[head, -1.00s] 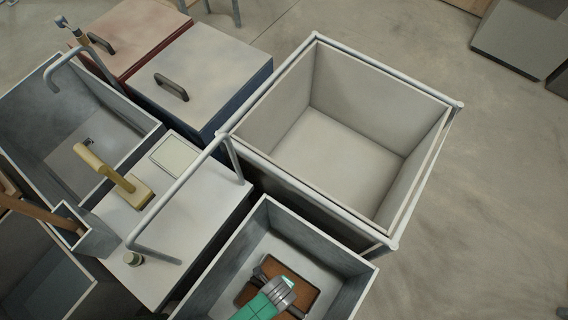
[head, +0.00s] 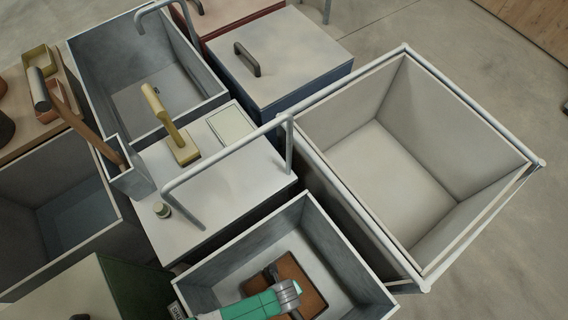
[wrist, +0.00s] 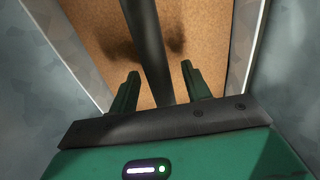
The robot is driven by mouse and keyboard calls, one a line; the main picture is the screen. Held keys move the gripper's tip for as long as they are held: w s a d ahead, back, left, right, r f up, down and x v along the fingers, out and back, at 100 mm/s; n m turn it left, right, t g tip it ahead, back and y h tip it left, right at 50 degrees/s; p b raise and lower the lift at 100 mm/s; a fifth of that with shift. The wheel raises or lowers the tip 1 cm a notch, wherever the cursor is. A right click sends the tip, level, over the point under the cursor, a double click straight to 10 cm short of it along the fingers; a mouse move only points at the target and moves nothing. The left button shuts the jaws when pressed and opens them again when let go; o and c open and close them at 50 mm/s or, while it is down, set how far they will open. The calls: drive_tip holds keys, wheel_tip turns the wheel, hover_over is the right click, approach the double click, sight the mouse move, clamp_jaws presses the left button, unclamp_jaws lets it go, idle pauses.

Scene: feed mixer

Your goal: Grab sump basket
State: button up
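The sump basket (head: 310,290) is a flat brown, rust-coloured tray with a dark handle, low inside a grey open-topped bin (head: 340,245) at the bottom of the head view. My green and grey arm reaches down over it and hides part of it. In the wrist view, the basket's speckled orange-brown floor (wrist: 205,30) fills the middle. Its dark handle bar (wrist: 148,45) runs between the two green fingers of my gripper (wrist: 160,78). The fingers are open, with a gap showing on each side of the bar.
Grey bin walls stand close on both sides in the wrist view. A large empty beige hopper (head: 410,165) with a pipe rim is at the right. A white cabinet (head: 235,185) with a yellow-handled tool (head: 180,145) and a bent pipe rail (head: 225,155) stands behind the bin.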

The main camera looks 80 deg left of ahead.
clamp_jaws()
idle(1.3)
